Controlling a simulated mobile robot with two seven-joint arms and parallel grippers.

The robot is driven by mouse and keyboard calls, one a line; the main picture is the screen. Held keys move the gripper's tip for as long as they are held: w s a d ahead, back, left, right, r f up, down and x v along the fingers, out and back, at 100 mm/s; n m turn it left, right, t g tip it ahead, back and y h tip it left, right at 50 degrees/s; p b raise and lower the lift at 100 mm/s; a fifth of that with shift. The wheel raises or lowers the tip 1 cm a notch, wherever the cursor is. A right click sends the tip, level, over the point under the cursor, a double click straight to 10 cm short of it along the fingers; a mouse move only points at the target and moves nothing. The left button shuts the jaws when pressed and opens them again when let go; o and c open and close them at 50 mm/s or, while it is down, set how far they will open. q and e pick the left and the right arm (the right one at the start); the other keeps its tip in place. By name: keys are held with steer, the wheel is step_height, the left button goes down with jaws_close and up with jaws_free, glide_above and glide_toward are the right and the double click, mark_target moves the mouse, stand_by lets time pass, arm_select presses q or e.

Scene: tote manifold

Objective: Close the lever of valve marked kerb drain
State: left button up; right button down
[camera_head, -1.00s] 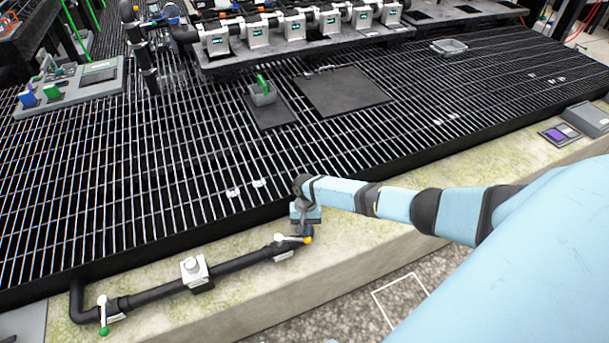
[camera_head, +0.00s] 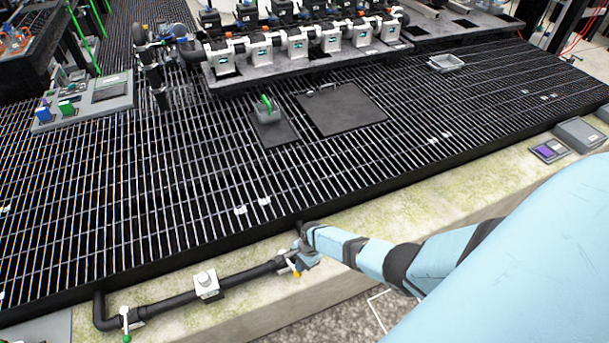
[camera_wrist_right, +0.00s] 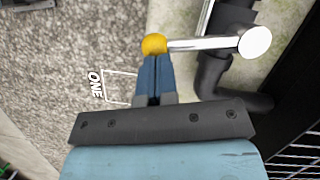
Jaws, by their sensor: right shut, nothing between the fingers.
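A dark pipe (camera_head: 240,279) runs along the stone kerb. At its right end is a lever with a yellow knob (camera_head: 297,274), now pointing across the pipe toward the kerb's front edge. In the right wrist view the yellow knob (camera_wrist_right: 155,44) is at the fingertips, and the silver lever arm (camera_wrist_right: 200,43) runs right to its pivot over the pipe. My right gripper (camera_head: 302,260) is shut with nothing between its fingers; the tips (camera_wrist_right: 155,62) appear to touch the knob from one side. A green-tipped lever (camera_head: 126,325) is at the pipe's left end. Valve markings are unreadable. My left gripper is out of view.
A white box-like fitting (camera_head: 206,283) sits mid-pipe. Black grating (camera_head: 200,170) lies behind the kerb (camera_head: 400,205). A grey box (camera_head: 580,134) and a purple-screened device (camera_head: 549,151) stand on the kerb at right. The floor in front is gravel.

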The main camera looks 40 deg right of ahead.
steer(key=shift+s+a+m+p, duration=0.15)
steer(key=shift+a+m+p, duration=0.25)
steer(key=shift+a+m, duration=0.15)
steer(key=shift+m, duration=0.25)
